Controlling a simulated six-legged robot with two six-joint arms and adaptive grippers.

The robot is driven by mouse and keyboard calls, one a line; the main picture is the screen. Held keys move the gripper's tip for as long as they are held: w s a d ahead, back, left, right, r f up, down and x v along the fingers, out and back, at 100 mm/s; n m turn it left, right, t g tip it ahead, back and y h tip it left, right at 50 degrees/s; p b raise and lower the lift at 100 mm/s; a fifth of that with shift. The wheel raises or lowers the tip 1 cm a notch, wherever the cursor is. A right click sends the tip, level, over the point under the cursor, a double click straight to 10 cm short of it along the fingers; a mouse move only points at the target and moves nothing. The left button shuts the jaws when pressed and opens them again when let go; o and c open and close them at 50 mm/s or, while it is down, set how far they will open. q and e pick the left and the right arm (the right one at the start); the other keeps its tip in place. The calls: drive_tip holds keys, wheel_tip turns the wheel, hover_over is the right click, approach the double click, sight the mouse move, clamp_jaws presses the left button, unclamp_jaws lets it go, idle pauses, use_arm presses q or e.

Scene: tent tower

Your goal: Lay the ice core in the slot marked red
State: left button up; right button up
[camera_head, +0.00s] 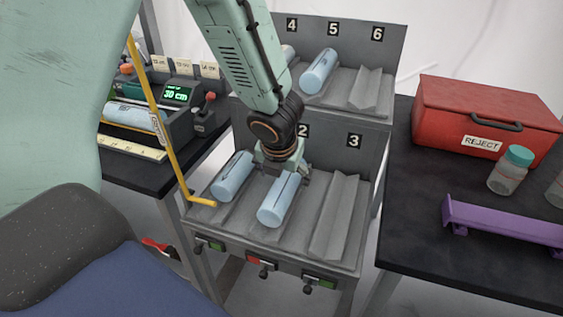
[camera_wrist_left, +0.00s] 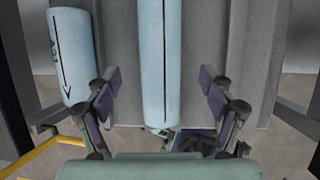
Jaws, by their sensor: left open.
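A pale blue ice core (camera_head: 276,203) lies in slot 2 of the grey rack (camera_head: 362,225). The tag (camera_head: 258,258) on the rack's front edge below that slot is red. My left gripper (camera_head: 283,170) is over the far end of this core. In the left wrist view the core (camera_wrist_left: 160,75) runs between my left gripper's (camera_wrist_left: 162,112) spread fingers, with a gap on both sides. Another core (camera_head: 232,178) lies in slot 1, and its black arrow shows in the left wrist view (camera_wrist_left: 72,60). My right gripper is not in view.
Slot 3 (camera_head: 335,220) is empty, with a green tag. The upper tier holds cores in slots 4 and 5 (camera_head: 319,72); slot 6 is empty. A yellow bar (camera_head: 160,115) stands at the rack's left. A red REJECT box (camera_head: 480,115) sits on the right table.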

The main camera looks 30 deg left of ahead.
sight(284, 182)
use_arm(q)
drive_tip(key=v, duration=0.7)
drive_tip(key=shift+f, duration=0.1)
idle(0.6)
drive_tip(key=x, duration=1.2)
idle(0.6)
